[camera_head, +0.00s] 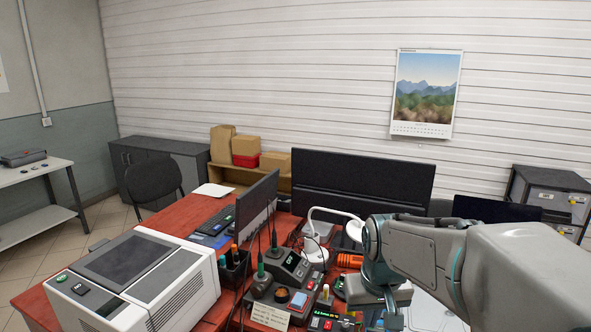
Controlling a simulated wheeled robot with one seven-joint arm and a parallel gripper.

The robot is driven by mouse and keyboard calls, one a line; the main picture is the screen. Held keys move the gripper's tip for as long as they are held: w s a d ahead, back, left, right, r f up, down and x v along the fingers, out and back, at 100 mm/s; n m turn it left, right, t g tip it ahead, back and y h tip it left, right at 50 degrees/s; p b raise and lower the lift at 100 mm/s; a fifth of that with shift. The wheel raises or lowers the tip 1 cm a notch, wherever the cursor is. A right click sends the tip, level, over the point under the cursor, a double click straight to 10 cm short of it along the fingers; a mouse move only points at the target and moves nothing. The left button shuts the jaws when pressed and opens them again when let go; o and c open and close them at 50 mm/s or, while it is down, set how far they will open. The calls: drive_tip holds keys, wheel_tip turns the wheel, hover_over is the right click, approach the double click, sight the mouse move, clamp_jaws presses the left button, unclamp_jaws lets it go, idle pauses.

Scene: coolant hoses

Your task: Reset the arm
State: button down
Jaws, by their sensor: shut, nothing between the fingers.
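My arm reaches in from the right edge over the red-brown desk (32,302). My gripper (388,316) points down at the bottom edge of the picture, over the right part of the desk. It is shut with nothing in it. Its fingertips are small and partly cut off by the frame. The arm hides part of the desk behind and below it. I cannot make out any coolant hose.
A white box-shaped machine (140,278) stands on the desk's left. A monitor (257,210), a black radio-like device (292,268), a white lamp (335,212) and small items crowd the middle. A dark panel (362,182) stands behind. Floor (38,250) is free at left.

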drive_tip(key=s+f+t, duration=0.1)
drive_tip(key=s, duration=1.2)
drive_tip(key=shift+d+m, duration=0.3)
drive_tip(key=shift+d, duration=0.05)
